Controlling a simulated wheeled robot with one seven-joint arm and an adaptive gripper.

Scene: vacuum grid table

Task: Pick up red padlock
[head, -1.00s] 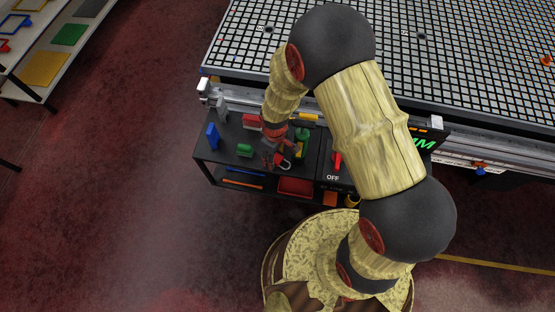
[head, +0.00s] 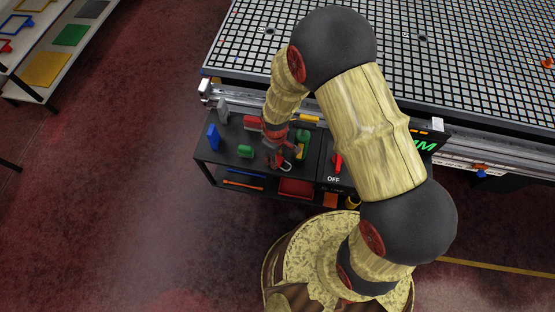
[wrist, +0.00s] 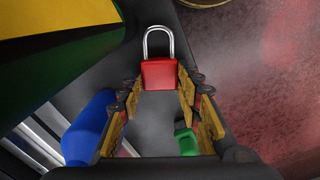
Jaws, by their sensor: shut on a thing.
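The red padlock (wrist: 160,75) shows in the wrist view, with its silver shackle pointing to the top of the picture. My gripper (wrist: 160,88) is shut on the padlock's red body, with a yellow-padded finger on each side. In the head view my gripper (head: 279,158) is low over the black side shelf, and the shackle (head: 287,166) shows beside it. The fingers hide most of the padlock body there. I cannot tell whether the padlock is clear of the shelf top.
The black shelf (head: 228,165) also holds a blue block (head: 212,136), a small green piece (head: 245,151), a red piece (head: 252,122) and a green and yellow thing (head: 302,145) close to my gripper. A red switch (head: 337,162) stands right. The grid table (head: 250,50) is behind.

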